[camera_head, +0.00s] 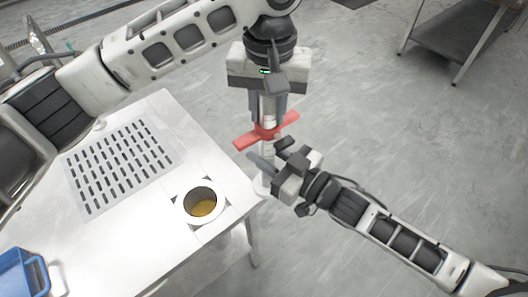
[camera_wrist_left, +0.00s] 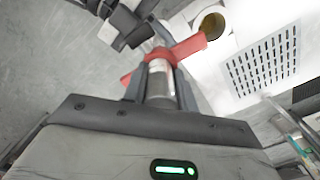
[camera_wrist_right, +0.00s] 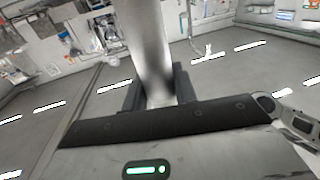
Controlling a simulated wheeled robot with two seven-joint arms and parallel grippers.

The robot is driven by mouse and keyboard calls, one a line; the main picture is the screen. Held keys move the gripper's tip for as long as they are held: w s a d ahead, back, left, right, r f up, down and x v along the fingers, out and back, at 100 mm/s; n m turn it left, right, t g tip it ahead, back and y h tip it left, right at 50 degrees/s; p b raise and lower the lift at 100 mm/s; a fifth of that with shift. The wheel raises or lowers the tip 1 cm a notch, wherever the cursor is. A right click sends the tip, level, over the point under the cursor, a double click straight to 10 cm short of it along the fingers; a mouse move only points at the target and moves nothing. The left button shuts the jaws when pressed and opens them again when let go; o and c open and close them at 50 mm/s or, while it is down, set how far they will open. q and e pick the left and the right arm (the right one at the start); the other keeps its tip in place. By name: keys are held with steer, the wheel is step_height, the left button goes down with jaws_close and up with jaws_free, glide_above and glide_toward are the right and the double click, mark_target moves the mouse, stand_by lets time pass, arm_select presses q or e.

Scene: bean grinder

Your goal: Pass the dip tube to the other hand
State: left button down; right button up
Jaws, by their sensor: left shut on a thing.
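The dip tube hangs upright as a pale metal tube (camera_head: 267,149) with a red cross handle (camera_head: 266,131) near its top. My left gripper (camera_head: 268,108) is shut on its metal top above the red handle, which also shows in the left wrist view (camera_wrist_left: 187,48). My right gripper (camera_head: 275,157) is below the red handle, with its fingers on either side of the tube. In the right wrist view the tube (camera_wrist_right: 150,50) stands between the fingers; whether they press on it is unclear. The tube's lower part is partly hidden by the right gripper.
A white table (camera_head: 137,243) stands at the left, with a slotted grate (camera_head: 120,160) and a round container (camera_head: 203,203) holding something yellow-brown. A blue bin (camera_head: 22,272) is at the lower left. Both grippers are beside the table's right edge. Open floor lies to the right.

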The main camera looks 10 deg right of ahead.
arm_select(q)
steer(key=shift+w+d, duration=0.1)
steer(key=shift+w, duration=0.05)
arm_select(e)
steer(key=shift+s+a, duration=0.1)
steer(key=shift+a, duration=0.05)
jaws_close()
arm_select(q)
steer(key=c, duration=1)
jaws_free()
steer(key=shift+c, duration=0.2)
arm_select(e)
steer(key=shift+r, duration=0.15)
